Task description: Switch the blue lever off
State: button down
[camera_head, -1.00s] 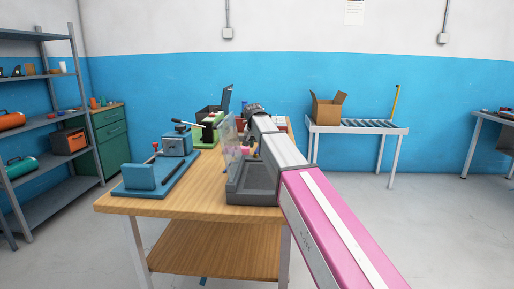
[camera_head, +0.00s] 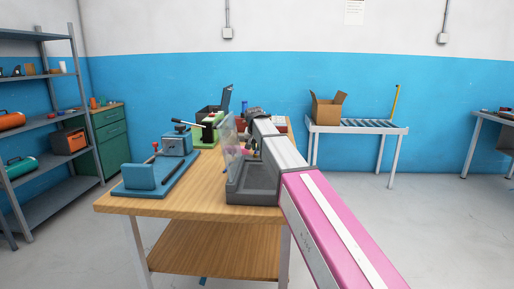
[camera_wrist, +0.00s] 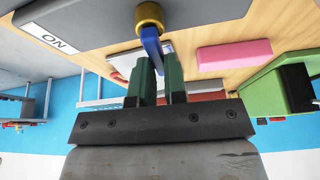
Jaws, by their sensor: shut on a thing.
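The blue lever (camera_wrist: 151,44) shows in the wrist view, rising from a round brass collar (camera_wrist: 149,17) on a grey housing (camera_wrist: 200,10). A white label reading "ON" (camera_wrist: 54,40) is on a grey surface to the left of the lever. My gripper (camera_wrist: 158,62) has two green fingers closed on the lever, one on each side. The lever's lower end is between the fingers and partly hidden. In the head view my arm hides the lever, and my gripper cannot be made out.
A wooden workbench (camera_head: 185,208) carries a blue fixture (camera_head: 140,178), a grey tray-like stand with a clear shield (camera_head: 252,190), and a green device (camera_head: 200,140). A pink block (camera_wrist: 235,54) lies near the lever in the wrist view. A roller table (camera_head: 360,128) with a cardboard box stands behind right.

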aim_at(255, 156)
jog(key=shift+a+n, duration=0.15)
jog(key=shift+n, duration=0.25)
jog(key=c, duration=1.2)
grip_release()
jog(key=shift+o, duration=0.2)
jog(key=shift+r, duration=0.1)
jog(key=v, duration=1)
jog(key=shift+r, duration=0.35)
jog(key=shift+s, duration=0.15)
